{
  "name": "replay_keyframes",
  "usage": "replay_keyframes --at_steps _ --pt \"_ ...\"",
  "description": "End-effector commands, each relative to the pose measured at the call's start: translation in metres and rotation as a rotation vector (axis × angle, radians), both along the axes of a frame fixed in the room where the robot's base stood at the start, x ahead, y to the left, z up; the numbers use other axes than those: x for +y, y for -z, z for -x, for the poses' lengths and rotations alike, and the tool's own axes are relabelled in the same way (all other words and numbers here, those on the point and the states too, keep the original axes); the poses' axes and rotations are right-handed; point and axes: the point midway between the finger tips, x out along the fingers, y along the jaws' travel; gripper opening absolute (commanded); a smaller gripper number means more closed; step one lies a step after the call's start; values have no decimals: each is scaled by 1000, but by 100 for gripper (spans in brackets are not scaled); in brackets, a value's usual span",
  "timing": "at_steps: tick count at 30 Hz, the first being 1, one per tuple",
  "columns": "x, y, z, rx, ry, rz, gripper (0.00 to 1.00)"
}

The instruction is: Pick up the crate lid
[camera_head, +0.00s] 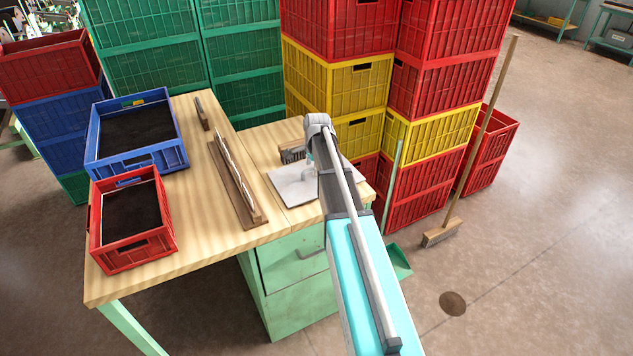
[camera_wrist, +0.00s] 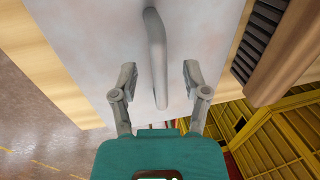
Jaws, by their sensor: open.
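The crate lid (camera_head: 293,190) is a flat pale grey-white plate on the right part of the wooden table, partly hidden by my arm in the head view. In the wrist view the lid (camera_wrist: 90,45) fills the upper middle, and its raised grey bar handle (camera_wrist: 156,50) runs lengthwise between my fingers. My gripper (camera_wrist: 160,76) is open over the lid, with one finger on each side of the handle and a gap showing on both sides. I cannot tell how far the fingertips are above the plate.
A wooden brush with dark bristles (camera_wrist: 258,42) lies close beside the lid on the right. A wooden rack (camera_head: 237,180) and red (camera_head: 133,257) and blue (camera_head: 137,158) crates of dark material stand left on the table. Tall crate stacks (camera_head: 335,90) rise behind.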

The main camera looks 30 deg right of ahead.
Motion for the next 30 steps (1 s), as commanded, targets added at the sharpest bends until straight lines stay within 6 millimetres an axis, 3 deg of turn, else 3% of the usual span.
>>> replay_keyframes --at_steps 7,26,30 --pt "0 15 -3 0 0 0 60" --pt "1 15 -3 0 -1 0 60" --pt "1 15 -3 0 -1 0 37"
